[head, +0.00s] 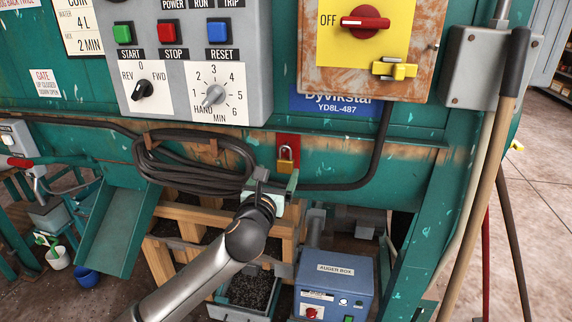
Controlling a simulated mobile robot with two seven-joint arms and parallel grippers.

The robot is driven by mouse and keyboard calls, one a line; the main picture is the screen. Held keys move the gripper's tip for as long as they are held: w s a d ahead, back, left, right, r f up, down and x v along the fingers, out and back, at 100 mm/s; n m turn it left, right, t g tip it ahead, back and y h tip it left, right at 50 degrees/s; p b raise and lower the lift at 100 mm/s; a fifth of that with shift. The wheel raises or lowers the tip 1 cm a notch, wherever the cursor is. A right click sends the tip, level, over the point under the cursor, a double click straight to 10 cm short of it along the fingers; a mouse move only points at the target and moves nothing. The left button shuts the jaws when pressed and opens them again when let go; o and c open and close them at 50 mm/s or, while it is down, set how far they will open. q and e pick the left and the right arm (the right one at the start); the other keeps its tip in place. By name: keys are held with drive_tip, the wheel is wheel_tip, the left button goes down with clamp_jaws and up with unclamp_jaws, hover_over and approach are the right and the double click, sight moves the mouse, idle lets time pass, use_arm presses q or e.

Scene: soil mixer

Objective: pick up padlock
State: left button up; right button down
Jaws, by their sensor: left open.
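The padlock (286,162) is small, with a yellow-brown body and a grey shackle. It hangs against a red plate (288,141) on the green machine's front, in the middle of the head view. My left gripper (276,181) is just below the padlock, open, with one finger to its lower left and the other near its lower right. There appears to be a small gap between the fingers and the padlock, though the depth is hard to tell. My right gripper is not in view.
A coiled black cable (190,165) hangs left of the padlock. Above are a grey control panel (180,60) and a rusty switch plate (372,50). A blue auger box (333,285) stands below right. A wooden handle (475,205) leans at the right.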

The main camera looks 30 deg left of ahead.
sight(284, 163)
use_arm(q)
drive_tip(key=shift+d+x, duration=0.2)
drive_tip(key=shift+x, duration=1.3)
drive_tip(key=shift+d+x, duration=0.2)
drive_tip(key=shift+x, duration=1.3)
drive_tip(key=shift+w+r, duration=0.1)
drive_tip(key=shift+r, duration=0.1)
drive_tip(key=shift+c, duration=0.4)
clamp_jaws()
